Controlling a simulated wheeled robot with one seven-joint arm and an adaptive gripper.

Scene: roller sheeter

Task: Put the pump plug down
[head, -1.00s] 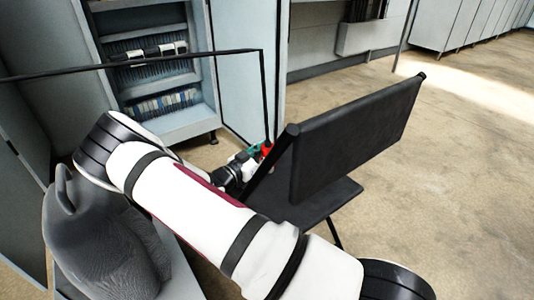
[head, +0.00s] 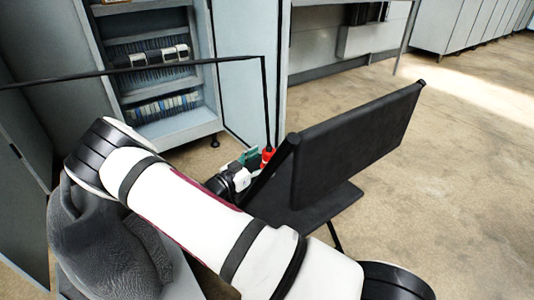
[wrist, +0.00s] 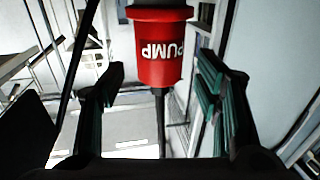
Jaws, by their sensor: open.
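The red pump plug (wrist: 162,50), lettered PUMP upside down, is at the top middle of the wrist view. A dark thin stem runs down from it. My gripper (wrist: 158,95) is open, with one green-padded finger on each side of the plug and a visible gap on both sides. In the head view the plug (head: 267,155) shows as a small red piece beside the left post of a black chair (head: 345,150). My gripper (head: 247,158) is just left of it, partly hidden by my arm. What supports the plug is not clear.
A thin black line runs up from the plug, then left across the view. An open grey cabinet (head: 172,128) with shelves stands behind. A dark grey ridged object (head: 105,250) is at the lower left, close to my arm. The floor (head: 440,200) at the right is clear.

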